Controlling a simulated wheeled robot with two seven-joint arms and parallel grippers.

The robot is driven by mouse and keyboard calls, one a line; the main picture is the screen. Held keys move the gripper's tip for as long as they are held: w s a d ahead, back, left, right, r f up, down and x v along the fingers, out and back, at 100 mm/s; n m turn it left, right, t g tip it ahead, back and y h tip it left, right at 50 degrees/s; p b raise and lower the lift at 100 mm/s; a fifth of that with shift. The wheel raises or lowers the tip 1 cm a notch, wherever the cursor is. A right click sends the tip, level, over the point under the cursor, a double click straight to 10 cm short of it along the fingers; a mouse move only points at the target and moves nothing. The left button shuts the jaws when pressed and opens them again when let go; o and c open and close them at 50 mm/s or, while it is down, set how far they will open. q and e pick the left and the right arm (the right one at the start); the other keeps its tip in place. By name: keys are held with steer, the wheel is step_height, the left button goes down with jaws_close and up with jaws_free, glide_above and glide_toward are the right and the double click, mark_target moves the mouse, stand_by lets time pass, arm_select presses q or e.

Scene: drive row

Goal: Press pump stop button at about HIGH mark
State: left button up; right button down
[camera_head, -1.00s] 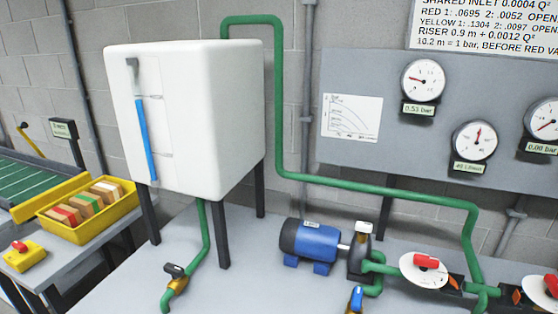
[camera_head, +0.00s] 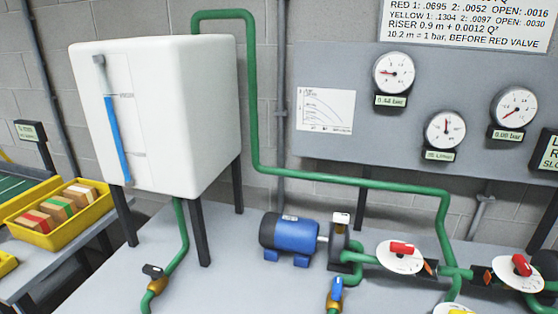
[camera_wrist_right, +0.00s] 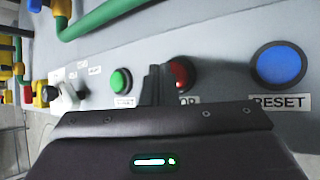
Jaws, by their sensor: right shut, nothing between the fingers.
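The red stop button (camera_wrist_right: 181,74) is on the grey panel in the right wrist view, its label partly hidden, with "OP" showing. My right gripper (camera_wrist_right: 158,72) is shut and empty, its dark fingertips just left of the red button and overlapping its edge in the picture. I cannot tell whether they touch it. The white tank (camera_head: 190,110) stands at left in the head view. The blue column in its sight gauge (camera_head: 116,140) reaches about the upper mark (camera_head: 127,96), whose lettering is too small to read. My left gripper is not in view.
A green button (camera_wrist_right: 121,80) is left of my fingers and a blue RESET button (camera_wrist_right: 278,65) is to the right. The blue pump motor (camera_head: 290,234), red valve handle (camera_head: 402,248) and pressure gauge (camera_head: 394,73) are on and above the bench.

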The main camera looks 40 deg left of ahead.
steer(key=shift+r+p, duration=2)
steer(key=shift+r, duration=1.05)
steer(key=shift+f, duration=0.1)
